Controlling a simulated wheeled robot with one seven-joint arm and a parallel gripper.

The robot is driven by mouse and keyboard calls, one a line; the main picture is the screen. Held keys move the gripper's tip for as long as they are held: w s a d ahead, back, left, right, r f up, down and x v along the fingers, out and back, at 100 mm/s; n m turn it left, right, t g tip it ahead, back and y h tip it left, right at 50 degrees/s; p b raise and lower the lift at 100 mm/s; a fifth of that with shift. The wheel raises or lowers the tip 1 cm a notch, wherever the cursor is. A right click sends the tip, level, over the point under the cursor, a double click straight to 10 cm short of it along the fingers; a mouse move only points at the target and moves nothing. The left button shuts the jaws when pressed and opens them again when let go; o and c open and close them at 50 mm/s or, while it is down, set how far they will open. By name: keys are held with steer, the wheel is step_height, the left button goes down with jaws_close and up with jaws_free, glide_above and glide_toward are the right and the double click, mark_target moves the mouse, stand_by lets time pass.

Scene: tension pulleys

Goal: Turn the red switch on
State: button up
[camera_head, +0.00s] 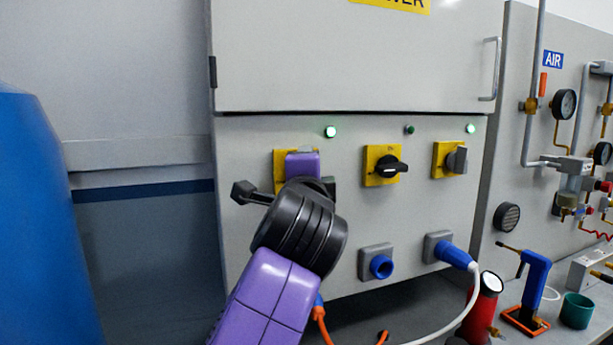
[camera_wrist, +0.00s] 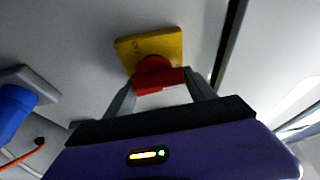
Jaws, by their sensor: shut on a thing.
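The red switch (camera_wrist: 158,76) sits on a yellow plate (camera_wrist: 165,43) on the grey panel, in the wrist view. My gripper (camera_wrist: 162,90) reaches up to it, with one finger on each side of the red handle, shut on it. In the head view, my gripper (camera_head: 302,165) covers the red switch, and only part of its yellow plate (camera_head: 279,160) shows. A green lamp (camera_head: 330,132) just above this switch is lit.
To the right are two black switches on yellow plates (camera_head: 370,178) (camera_head: 441,150). The lamp (camera_head: 409,129) above the middle one looks dark; the right lamp (camera_head: 471,128) is lit green. Blue sockets (camera_head: 381,266) sit below. A blue object (camera_head: 40,220) stands at left.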

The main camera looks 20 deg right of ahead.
steer(key=shift+d+f+m, duration=0.1)
steer(key=shift+m, duration=0.4)
steer(key=o, duration=1.4)
steer(key=b+v, duration=0.1)
steer(key=v, duration=0.6)
steer(key=shift+s, duration=0.35)
